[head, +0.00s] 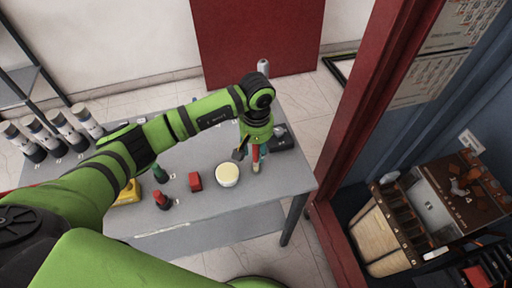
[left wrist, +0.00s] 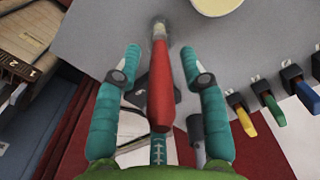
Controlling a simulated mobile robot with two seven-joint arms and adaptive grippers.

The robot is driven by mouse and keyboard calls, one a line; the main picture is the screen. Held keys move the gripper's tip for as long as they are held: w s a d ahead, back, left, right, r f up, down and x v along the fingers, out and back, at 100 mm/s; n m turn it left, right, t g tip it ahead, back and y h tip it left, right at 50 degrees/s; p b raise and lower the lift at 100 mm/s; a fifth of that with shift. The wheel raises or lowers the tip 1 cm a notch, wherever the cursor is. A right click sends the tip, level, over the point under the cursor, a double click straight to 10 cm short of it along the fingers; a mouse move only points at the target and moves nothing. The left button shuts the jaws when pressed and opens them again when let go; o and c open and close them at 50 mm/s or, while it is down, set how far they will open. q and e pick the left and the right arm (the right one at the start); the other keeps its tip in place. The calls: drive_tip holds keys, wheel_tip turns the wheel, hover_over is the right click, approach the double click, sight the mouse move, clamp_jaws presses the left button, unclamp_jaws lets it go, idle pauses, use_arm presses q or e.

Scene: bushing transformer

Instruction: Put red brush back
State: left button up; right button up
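The red brush (head: 256,158) has a red handle and a pale lower end, and stands roughly upright at the table's right part. In the left wrist view its red handle (left wrist: 161,85) points toward the camera and its pale tip lies farther off against the grey tabletop. My left gripper (left wrist: 160,62) is open, with one teal finger on each side of the handle and a visible gap on both sides. In the head view the left gripper (head: 255,143) hangs over the brush and partly hides it. My right gripper is not in view.
In the left wrist view, yellow (left wrist: 246,120), green (left wrist: 274,109) and blue (left wrist: 305,95) handles line the table edge. A red post (head: 358,110) stands right.

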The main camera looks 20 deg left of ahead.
use_arm(q)
drive_tip(key=shift+r, duration=0.1)
drive_tip(key=shift+r+p, duration=0.6)
drive_tip(key=shift+p, duration=0.25)
drive_tip(key=shift+w+r, duration=0.1)
drive_tip(key=shift+r, duration=0.2)
wheel_tip(320, 180, up, 10)
drive_tip(key=b, duration=0.4)
drive_tip(key=shift+b, duration=0.35)
drive_tip(key=shift+r, duration=0.65)
